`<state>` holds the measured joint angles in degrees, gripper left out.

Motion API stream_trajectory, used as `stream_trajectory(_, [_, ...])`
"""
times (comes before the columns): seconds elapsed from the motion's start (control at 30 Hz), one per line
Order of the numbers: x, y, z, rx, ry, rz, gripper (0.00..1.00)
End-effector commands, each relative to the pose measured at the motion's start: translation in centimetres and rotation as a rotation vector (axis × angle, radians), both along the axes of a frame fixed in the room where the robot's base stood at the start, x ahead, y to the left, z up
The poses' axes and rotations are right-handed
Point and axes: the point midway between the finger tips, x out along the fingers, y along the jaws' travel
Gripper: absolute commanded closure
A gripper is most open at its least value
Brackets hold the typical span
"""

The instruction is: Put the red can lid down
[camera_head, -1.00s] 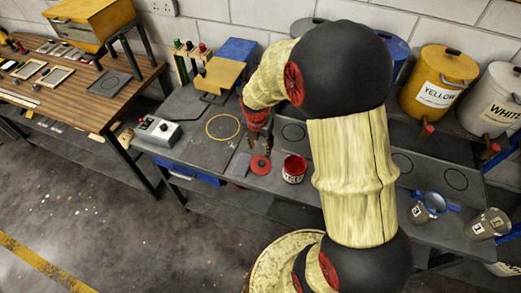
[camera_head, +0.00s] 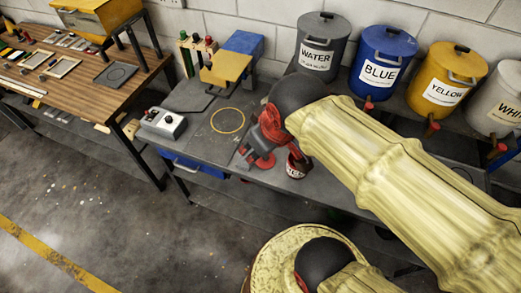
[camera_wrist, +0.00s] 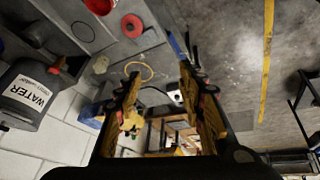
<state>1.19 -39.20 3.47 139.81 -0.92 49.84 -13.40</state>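The red can lid (camera_wrist: 132,25) is a round disc with a knob. It lies on the grey bench top near the red can (camera_wrist: 100,5), apart from it. In the head view the lid (camera_head: 265,161) shows partly below my gripper, and the can (camera_head: 297,168) is partly covered by my arm. My gripper (camera_wrist: 160,72) is open in the wrist view, its two fingers well apart with nothing held between them. In the head view my gripper (camera_head: 246,149) is near the lid, its fingertips hard to make out.
A yellow ring (camera_head: 228,120) is marked on the bench, with a white switch box (camera_head: 163,122) to its left. WATER (camera_head: 316,50), BLUE (camera_head: 380,65) and YELLOW (camera_head: 446,85) buckets stand behind. A wooden table (camera_head: 85,75) is at left.

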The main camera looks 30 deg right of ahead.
Motion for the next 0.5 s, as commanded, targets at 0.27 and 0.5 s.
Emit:
stream_trajectory(0.27, [-2.5, 0.9, 0.8, 0.121, -0.039, -0.189, 0.61])
stream_trajectory(0.5, [-2.5, 0.9, 0.8, 0.123, -0.039, -0.193, 0.61])
